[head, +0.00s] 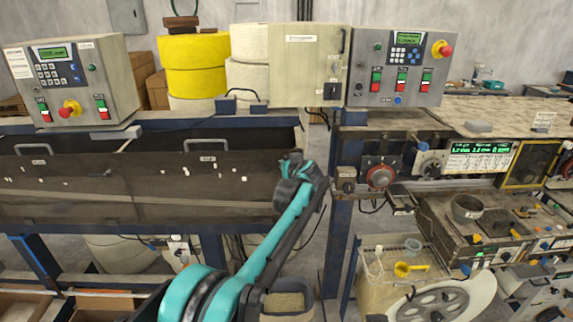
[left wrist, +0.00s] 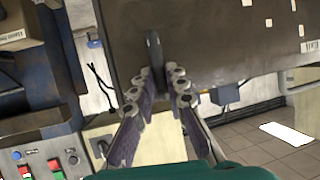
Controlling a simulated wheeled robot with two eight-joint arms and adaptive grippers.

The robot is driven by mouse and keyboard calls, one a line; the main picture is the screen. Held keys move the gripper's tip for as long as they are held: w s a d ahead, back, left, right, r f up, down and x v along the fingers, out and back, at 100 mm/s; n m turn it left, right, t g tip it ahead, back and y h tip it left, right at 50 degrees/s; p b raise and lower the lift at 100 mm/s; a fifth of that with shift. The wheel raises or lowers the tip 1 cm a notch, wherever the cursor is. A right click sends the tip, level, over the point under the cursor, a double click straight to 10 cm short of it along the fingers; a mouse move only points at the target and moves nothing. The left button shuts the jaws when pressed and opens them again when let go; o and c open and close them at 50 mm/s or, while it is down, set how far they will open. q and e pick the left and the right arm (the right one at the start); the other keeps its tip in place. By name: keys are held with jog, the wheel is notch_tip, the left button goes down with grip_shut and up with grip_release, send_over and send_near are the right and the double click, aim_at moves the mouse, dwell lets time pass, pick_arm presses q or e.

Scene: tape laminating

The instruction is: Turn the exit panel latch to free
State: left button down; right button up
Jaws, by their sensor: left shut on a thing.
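The exit panel is a long dark brown panel (head: 120,185) in the head view, with two grey handles and small white labels. It also fills the upper right of the left wrist view (left wrist: 225,45). My left gripper (head: 292,172) is at the panel's right end, its teal arm rising from below. In the left wrist view, my left gripper (left wrist: 165,80) has its fingers closed around a dark upright lever, the latch (left wrist: 153,48), at the panel's edge. The latch is hidden behind the gripper in the head view. My right gripper is not in view.
A blue frame post (head: 338,230) stands just right of the gripper. A red knob (head: 380,177) sits farther right. Control boxes (head: 402,65) stand above, and a grey bin (head: 287,300) is on the floor below the gripper.

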pick_arm(q)
jog(key=c, duration=1.5)
grip_release()
jog(key=shift+d, duration=0.1)
jog(key=shift+c, duration=0.2)
jog(key=v, duration=1.2)
jog(key=s+a+f+g+b, duration=0.4)
jog(key=s+a+f+b, duration=0.8)
jog(key=s+a+f, duration=0.55)
jog(key=s+a+f+m+g+h+b, duration=0.1)
jog(key=s+a+f+b, duration=0.2)
jog(key=s+f, duration=0.8)
jog(key=s+a+f+m+g+h+b, duration=0.1)
jog(key=s+a+f+b, duration=0.2)
jog(key=s+f+b, duration=0.3)
jog(key=s+f, duration=0.4)
jog(key=s, duration=0.1)
jog(key=shift+a+f+h, duration=0.3)
jog(key=shift+f+h, duration=0.05)
jog(key=shift+h, duration=0.05)
